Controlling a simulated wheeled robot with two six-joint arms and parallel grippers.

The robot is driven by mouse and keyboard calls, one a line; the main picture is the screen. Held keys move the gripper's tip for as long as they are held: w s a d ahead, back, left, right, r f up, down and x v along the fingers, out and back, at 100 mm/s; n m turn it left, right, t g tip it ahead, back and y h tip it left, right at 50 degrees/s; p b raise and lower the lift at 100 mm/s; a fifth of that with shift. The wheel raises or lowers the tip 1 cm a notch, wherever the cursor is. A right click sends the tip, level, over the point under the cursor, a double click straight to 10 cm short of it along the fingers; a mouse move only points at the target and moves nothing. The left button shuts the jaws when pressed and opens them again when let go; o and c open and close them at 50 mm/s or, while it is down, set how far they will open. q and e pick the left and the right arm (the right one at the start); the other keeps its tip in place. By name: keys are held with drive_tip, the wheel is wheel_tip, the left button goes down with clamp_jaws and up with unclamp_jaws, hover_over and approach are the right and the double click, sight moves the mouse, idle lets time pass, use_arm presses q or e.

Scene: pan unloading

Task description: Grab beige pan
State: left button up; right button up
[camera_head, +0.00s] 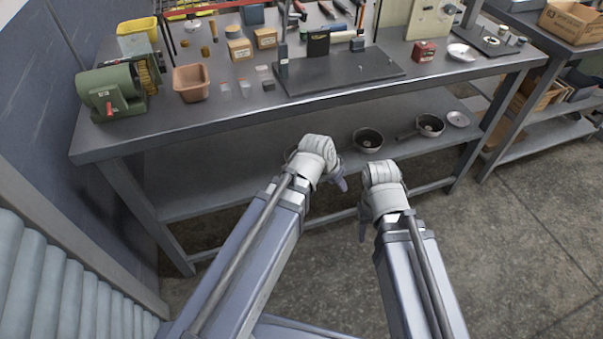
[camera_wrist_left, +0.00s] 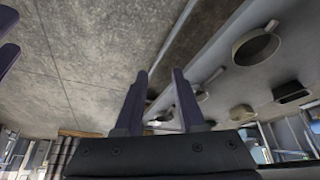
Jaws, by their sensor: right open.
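Two pans stand on the lower shelf in the head view: a pan (camera_head: 367,140) with a pale rim and dark inside, and another pan (camera_head: 430,126) to its right with its handle pointing left. I cannot tell for sure which is the beige one. In the left wrist view a beige-grey pan (camera_wrist_left: 257,46) shows at upper right. My left gripper (camera_wrist_left: 159,72) is open and empty, apart from the pans. In the head view it is left of the nearer pan, mostly hidden by its wrist. My right gripper (camera_head: 363,229) is open, in front of the shelf.
The workbench (camera_head: 180,130) overhangs the lower shelf (camera_head: 215,195). A small plate (camera_head: 458,119) lies right of the pans. The bench top holds a green grinder (camera_head: 108,92), a tan bin (camera_head: 191,83) and several tools. The floor (camera_head: 530,230) at right is clear.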

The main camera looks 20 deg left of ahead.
use_arm(q)
drive_tip(key=w+a+f+t+b, duration=0.3)
drive_tip(key=w+a+f+b, duration=0.1)
drive_tip(key=b, duration=0.4)
drive_tip(key=w+a+f+t+b, duration=0.3)
drive_tip(key=w+a+f+b, duration=0.2)
drive_tip(key=b, duration=0.4)
drive_tip(key=w+a+f+t+b, duration=0.3)
drive_tip(key=w+a+f+b, duration=0.1)
drive_tip(key=w+f+b, duration=0.2)
drive_tip(key=shift+w+a+f+n+b, duration=0.2)
drive_tip(key=shift+f+b, duration=0.25)
drive_tip(key=shift+b, duration=0.2)
drive_tip(key=shift+w+a+f+n+b, duration=0.1)
drive_tip(key=shift+f+n+b, duration=0.1)
drive_tip(key=shift+f+b, duration=0.35)
drive_tip(key=shift+a+r+y, duration=0.2)
drive_tip(key=shift+y, duration=0.1)
drive_tip(key=shift+b+x, duration=0.6)
drive_tip(key=shift+x, duration=0.8)
drive_tip(key=shift+d+f+b+x, duration=0.15)
drive_tip(key=shift+b+x, duration=0.45)
drive_tip(key=shift+x, duration=0.7)
drive_tip(key=shift+d+f+b+x, duration=0.1)
drive_tip(key=shift+d+b+x, duration=0.15)
drive_tip(key=shift+b+x, duration=0.7)
drive_tip(key=shift+w+p, duration=0.1)
drive_tip(key=shift+p, duration=0.3)
clamp_jaws()
